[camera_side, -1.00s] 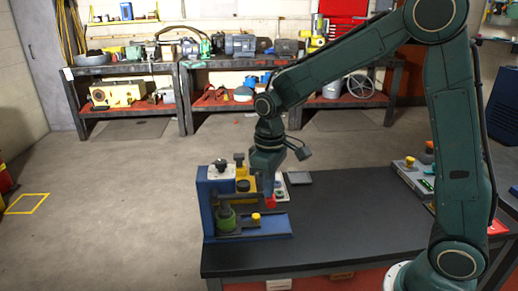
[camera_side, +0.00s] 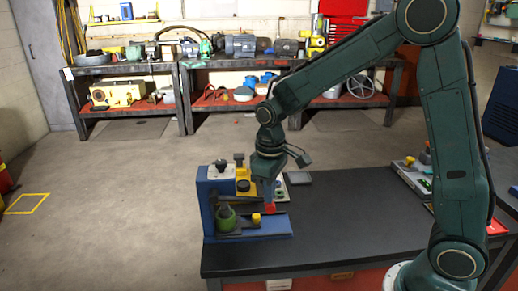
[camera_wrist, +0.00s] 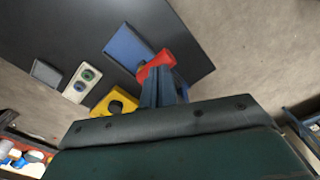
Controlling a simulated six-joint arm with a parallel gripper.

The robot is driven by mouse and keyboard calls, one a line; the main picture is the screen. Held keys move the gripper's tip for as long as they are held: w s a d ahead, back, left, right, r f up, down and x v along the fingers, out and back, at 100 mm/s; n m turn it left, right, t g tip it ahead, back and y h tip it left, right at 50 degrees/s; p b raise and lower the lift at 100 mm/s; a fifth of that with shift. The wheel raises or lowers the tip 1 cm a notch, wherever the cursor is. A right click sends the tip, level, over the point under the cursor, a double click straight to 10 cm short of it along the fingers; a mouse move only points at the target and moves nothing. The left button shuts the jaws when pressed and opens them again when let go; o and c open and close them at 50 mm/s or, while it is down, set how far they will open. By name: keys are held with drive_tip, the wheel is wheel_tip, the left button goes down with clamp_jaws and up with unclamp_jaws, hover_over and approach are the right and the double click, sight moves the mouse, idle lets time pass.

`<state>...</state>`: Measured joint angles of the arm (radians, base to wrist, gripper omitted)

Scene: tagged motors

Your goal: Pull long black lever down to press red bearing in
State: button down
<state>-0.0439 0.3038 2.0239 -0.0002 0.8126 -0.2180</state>
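A blue press (camera_side: 207,210) stands at the left end of the dark table in the side view. A green cylindrical part (camera_side: 226,217) sits in it, low on its blue base (camera_side: 265,226). My gripper (camera_side: 269,201) points down just right of the press, above the base. A red piece (camera_side: 269,207) is at its fingertips and also shows in the wrist view (camera_wrist: 155,65). I cannot tell whether it is held or part of the fingers. The fingers look close together in the wrist view. The long black lever and the red bearing cannot be told apart clearly.
A yellow fixture with a dark round hole (camera_wrist: 113,102) and a light box with green buttons (camera_wrist: 82,82) stand beside the base. A small grey pad (camera_side: 299,178) lies behind. A grey control box (camera_side: 411,175) is at the right. The middle of the table (camera_side: 345,215) is clear.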

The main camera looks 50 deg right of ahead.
sight(268, 206)
drive_tip(key=shift+s+f, duration=0.1)
drive_tip(key=shift+f, duration=0.85)
drive_tip(key=shift+a+f, duration=0.1)
drive_tip(key=shift+f, duration=1.35)
idle(0.9)
drive_tip(key=shift+r, duration=0.1)
drive_tip(key=shift+w+r, duration=0.15)
drive_tip(key=shift+r, duration=0.95)
drive_tip(key=shift+w+r, duration=0.1)
drive_tip(key=shift+r, duration=1)
wheel_tip(268, 206, up, 13)
idle(0.5)
drive_tip(key=shift+f, duration=0.1)
